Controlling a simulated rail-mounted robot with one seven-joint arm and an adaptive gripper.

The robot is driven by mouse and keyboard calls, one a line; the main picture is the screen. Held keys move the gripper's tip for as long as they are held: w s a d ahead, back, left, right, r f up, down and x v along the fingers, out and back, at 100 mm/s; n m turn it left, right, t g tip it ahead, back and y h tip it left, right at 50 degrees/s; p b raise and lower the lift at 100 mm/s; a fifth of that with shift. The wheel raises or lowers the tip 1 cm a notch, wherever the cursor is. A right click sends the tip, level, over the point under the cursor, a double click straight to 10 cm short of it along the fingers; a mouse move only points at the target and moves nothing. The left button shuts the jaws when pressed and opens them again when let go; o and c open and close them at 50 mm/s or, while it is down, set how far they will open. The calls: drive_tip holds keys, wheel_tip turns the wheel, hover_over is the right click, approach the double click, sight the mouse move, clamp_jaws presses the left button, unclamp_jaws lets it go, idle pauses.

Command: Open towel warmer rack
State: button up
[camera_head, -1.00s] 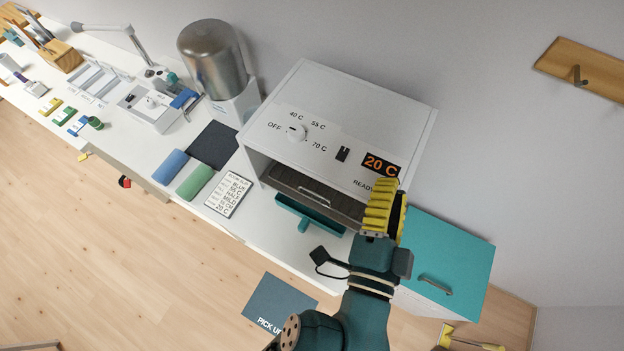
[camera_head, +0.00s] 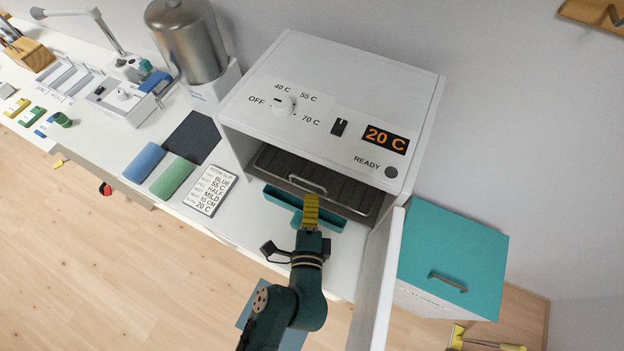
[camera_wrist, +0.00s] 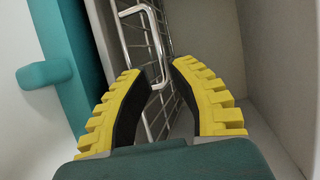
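The white towel warmer (camera_head: 322,85) stands on the counter with its front opening uncovered. Its door (camera_head: 377,285) stands swung out to the right. Inside is a dark rack (camera_head: 345,191) with a metal handle (camera_head: 307,184) at its front edge. The wire rack (camera_wrist: 160,105) and its handle (camera_wrist: 157,45) also show in the wrist view. My gripper (camera_head: 311,200) is at the opening, near the handle. In the wrist view my gripper (camera_wrist: 158,70) is open, its yellow fingers spread, with the handle just ahead between the tips. Contact with the handle is not visible.
A teal tray (camera_head: 283,198) lies under the rack's front, close left of my gripper. The open door stands right of my arm. A teal-lidded bin (camera_head: 455,250) is farther right. Blue and green rolled towels (camera_head: 172,178) and a printed card (camera_head: 211,190) lie left.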

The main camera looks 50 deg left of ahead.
sight(312, 183)
drive_tip(key=x, duration=0.6)
drive_tip(key=shift+w+a, duration=0.2)
drive_tip(key=shift+c, duration=0.2)
clamp_jaws()
